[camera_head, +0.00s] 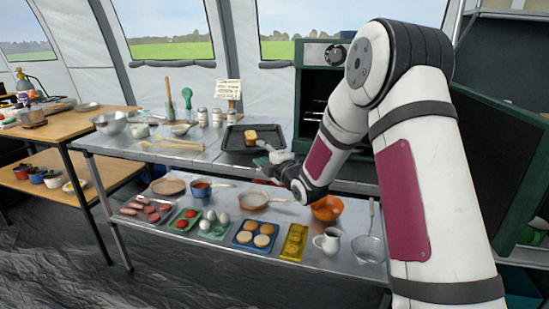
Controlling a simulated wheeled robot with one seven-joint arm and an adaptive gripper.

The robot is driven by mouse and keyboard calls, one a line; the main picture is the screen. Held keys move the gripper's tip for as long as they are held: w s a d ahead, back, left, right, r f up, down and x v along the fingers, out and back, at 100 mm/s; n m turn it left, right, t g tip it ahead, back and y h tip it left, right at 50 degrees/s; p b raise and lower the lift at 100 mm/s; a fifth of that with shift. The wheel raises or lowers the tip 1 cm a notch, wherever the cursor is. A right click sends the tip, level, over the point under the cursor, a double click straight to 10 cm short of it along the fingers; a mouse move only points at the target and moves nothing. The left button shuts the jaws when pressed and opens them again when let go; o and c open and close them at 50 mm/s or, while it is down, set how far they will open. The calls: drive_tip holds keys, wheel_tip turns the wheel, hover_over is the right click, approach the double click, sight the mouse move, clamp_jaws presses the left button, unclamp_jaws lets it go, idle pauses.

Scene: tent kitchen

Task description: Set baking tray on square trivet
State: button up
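The dark rectangular baking tray (233,137) is on the metal counter's upper level, right of centre, with a small browned loaf-like item (250,137) on it. My gripper (264,158) is at the tray's near right edge, its wrist coming in from the right. It overlaps the tray's near edge in the picture, and I cannot tell whether it touches or grips the rim. Its fingers are too small and turned away to tell open from shut. I cannot make out the square trivet; the tray or my arm may hide it.
An open dark oven (318,88) stands behind my arm. Jars (203,117), a mortar-like bowl (180,128) and wooden utensils (172,146) are left of the tray. The lower shelf (160,222) holds food trays, pans and an orange bowl (327,208). Bare counter shows at the near left.

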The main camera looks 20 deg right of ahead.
drive_tip(key=s+d, duration=0.1)
drive_tip(key=s, duration=0.6)
drive_tip(key=shift+s+d+r+p, duration=0.15)
drive_tip(key=shift+s+r+p, duration=0.15)
drive_tip(key=shift+r, duration=0.1)
drive_tip(key=s+a+r+m+g+h, duration=0.1)
drive_tip(key=s+m+g, duration=0.4)
drive_tip(key=s, duration=1.1)
drive_tip(key=s+a+r+m+g+h, duration=0.1)
drive_tip(key=s+a+m+g, duration=0.2)
drive_tip(key=s, duration=1.4)
drive_tip(key=s+a+r+m+g+h, duration=0.1)
drive_tip(key=s+a+m+g, duration=0.1)
drive_tip(key=s+m+g, duration=0.7)
drive_tip(key=s+m, duration=0.2)
drive_tip(key=s, duration=0.6)
drive_tip(key=shift+s+r+m, duration=0.2)
drive_tip(key=shift+r+m, duration=0.2)
